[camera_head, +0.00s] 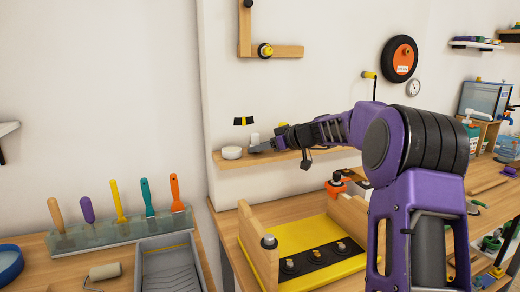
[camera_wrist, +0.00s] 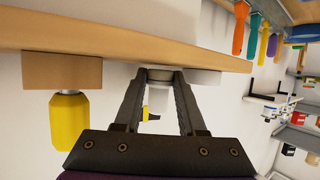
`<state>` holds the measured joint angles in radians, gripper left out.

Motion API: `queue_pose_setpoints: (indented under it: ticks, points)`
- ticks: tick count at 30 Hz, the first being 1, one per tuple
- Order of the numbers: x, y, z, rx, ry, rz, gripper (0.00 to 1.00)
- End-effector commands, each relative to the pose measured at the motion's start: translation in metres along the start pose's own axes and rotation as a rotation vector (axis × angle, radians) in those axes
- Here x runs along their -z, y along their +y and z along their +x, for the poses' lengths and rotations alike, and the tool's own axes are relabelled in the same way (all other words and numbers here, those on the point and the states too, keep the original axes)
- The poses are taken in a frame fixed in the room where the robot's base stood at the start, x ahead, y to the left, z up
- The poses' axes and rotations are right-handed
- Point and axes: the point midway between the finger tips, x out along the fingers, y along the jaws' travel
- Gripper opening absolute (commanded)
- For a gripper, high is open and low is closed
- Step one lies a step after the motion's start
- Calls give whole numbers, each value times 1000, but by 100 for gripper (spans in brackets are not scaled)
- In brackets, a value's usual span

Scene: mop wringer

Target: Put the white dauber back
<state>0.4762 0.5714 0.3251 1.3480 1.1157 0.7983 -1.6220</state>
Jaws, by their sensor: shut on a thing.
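The white dauber (camera_head: 254,138) is a small white cylinder at the wooden wall shelf (camera_head: 330,154) in the head view. My gripper (camera_head: 259,147) reaches in from the right and is shut on it. The wrist view looks upside down. There the white dauber (camera_wrist: 158,98) is between my gripper's fingers (camera_wrist: 162,77), close to the shelf (camera_wrist: 110,38). I cannot tell whether its lower end touches the shelf. A round white puck (camera_head: 231,152) sits on the shelf just left of the dauber; it also shows beside a fingertip in the wrist view (camera_wrist: 206,76).
A wooden block (camera_wrist: 62,70) with a yellow-handled thing (camera_wrist: 68,106) stands on the shelf near my gripper. A black-and-yellow mark (camera_head: 243,121) is on the wall. Below are a yellow tray with wooden sides (camera_head: 255,245) and a rack of upright tools (camera_head: 120,232).

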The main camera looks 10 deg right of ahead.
Motion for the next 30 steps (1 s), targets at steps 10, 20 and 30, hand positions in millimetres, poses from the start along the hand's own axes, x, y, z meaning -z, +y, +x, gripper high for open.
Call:
queue_pose_setpoints:
  ticks: [10, 20, 30]
  points:
    - [-3, 0, 1, 0, 0, -1, 49]
    - [-3, 0, 1, 0, 0, -1, 70]
    - [12, 0, -5, 0, -1, 0, 70]
